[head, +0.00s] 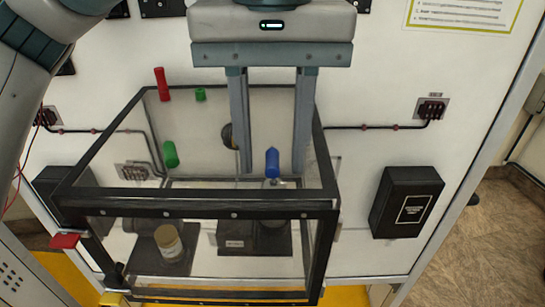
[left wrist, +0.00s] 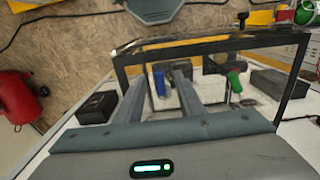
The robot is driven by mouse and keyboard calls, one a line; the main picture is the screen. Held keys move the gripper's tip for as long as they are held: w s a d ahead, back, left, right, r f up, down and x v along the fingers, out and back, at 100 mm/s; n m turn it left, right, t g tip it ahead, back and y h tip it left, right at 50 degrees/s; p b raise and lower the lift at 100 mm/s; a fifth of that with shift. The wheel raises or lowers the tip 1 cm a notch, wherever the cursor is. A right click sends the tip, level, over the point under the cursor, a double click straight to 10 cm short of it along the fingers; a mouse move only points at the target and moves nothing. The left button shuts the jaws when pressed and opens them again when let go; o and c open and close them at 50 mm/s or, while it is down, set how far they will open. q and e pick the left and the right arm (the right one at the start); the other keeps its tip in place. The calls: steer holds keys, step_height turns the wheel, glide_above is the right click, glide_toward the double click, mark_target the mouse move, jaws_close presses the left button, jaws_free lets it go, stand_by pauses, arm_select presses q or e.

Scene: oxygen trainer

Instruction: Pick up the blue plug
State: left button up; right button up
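The blue plug (head: 272,162) stands upright inside the clear, black-framed box (head: 200,208). My left gripper (head: 270,172) reaches down into the box from above, its two long fingers spread wide. In the head view the blue plug appears between the fingers, nearer the right-hand one. In the left wrist view the blue plug (left wrist: 159,80) shows between the two fingertips (left wrist: 160,80), with gaps on both sides. I cannot tell how far it is from the fingertips in depth. The gripper looks empty. My right gripper is not in view.
A green plug (head: 170,154) is at the box's left. A red plug (head: 161,84) and a small green one (head: 200,94) show behind. A cylinder with a yellowish top (head: 168,241) stands lower in the box. A black box (head: 406,202) is to the right. The frame's dark bars surround the fingers.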

mark_target(275, 164)
arm_select(q)
jaws_close()
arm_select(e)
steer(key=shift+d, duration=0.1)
